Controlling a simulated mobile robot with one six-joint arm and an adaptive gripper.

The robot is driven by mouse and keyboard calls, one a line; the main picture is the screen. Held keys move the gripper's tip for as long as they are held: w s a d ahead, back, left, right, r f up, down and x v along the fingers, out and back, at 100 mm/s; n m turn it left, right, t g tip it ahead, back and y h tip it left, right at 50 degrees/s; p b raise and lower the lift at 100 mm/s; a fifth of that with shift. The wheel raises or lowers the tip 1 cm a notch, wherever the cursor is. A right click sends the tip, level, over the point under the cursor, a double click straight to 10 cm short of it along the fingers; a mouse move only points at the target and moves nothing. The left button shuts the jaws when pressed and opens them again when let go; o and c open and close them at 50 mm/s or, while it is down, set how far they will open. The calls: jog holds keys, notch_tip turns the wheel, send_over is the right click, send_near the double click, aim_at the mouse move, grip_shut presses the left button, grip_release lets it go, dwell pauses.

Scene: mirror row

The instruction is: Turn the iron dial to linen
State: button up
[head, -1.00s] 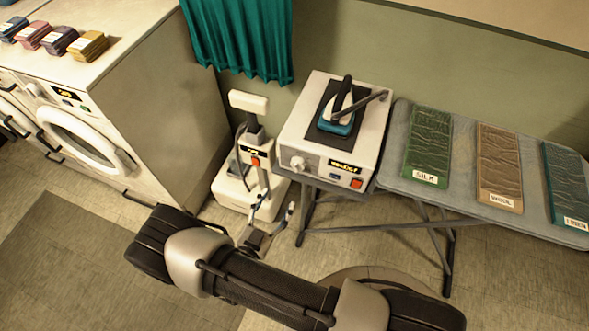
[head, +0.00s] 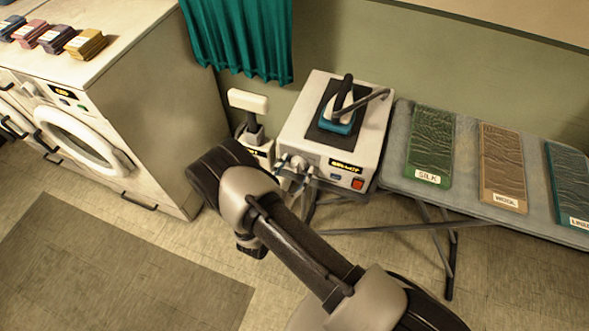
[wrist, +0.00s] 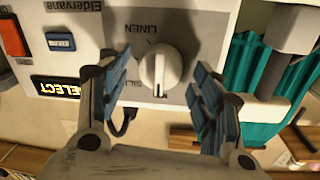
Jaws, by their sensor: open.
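The white iron dial (wrist: 160,68) is on the front panel of the iron station (head: 318,165). In the wrist view its raised grip runs roughly up and down the picture; which label it points at is hard to tell. The word LINEN shows above it and part of SILK below left. My gripper (wrist: 158,76) is open, its blue-padded fingers on either side of the dial with gaps visible. In the head view my gripper (head: 291,175) is right at the panel's left end. The lit display (wrist: 56,88) appears to read SELECT.
A red button (wrist: 12,38) and a blue button (wrist: 60,41) sit beside the dial. An iron (head: 340,112) rests on top of the station. The ironing board (head: 465,180) with silk, wool and linen cloths is right. A washer (head: 85,140) stands left.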

jog(key=shift+c, duration=0.4)
jog(key=c, duration=1)
